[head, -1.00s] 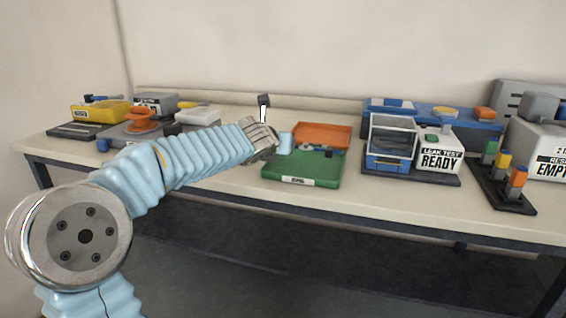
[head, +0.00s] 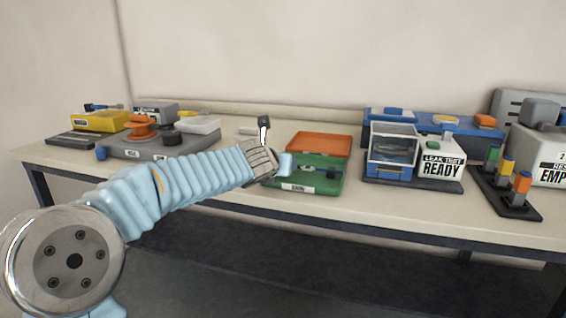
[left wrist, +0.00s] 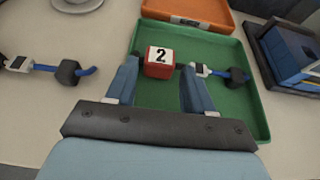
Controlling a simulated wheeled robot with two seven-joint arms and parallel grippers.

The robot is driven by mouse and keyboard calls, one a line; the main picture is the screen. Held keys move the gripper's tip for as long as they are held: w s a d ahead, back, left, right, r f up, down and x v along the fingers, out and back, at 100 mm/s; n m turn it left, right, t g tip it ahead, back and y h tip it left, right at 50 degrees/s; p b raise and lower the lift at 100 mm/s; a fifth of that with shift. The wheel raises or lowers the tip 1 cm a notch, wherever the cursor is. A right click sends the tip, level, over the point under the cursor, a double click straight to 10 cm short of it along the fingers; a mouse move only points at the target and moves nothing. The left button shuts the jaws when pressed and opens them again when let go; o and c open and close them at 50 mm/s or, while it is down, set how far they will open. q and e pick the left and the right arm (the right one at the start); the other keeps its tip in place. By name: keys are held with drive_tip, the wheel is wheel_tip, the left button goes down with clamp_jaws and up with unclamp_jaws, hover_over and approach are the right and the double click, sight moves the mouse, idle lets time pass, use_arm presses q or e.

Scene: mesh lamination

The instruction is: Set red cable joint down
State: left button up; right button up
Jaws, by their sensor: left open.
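The red cable joint (left wrist: 159,63) is a red block with a white "2" label on top. In the left wrist view it rests on the green tray (left wrist: 243,118), near the tray's left side. A white connector (left wrist: 201,70) and a dark piece with a blue end (left wrist: 235,75) lie to its right. My left gripper (left wrist: 159,68) is open, with one fingertip on each side of the red block. In the head view my left gripper (head: 286,165) is low over the green tray (head: 332,188), and the red block cannot be made out. My right gripper is not in view.
An orange tray (head: 318,145) stands behind the green one. A blue cable piece (left wrist: 45,68) lies on the table left of the tray. A leak test unit (head: 440,160) stands to the right. A grey station with an orange spool (head: 141,127) stands to the left.

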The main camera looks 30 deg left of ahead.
use_arm(q)
drive_tip(key=p+v, duration=0.2)
drive_tip(key=v, duration=0.8)
drive_tip(key=shift+s+p, duration=0.2)
drive_tip(key=shift+p, duration=0.1)
drive_tip(key=shift+f, duration=0.1)
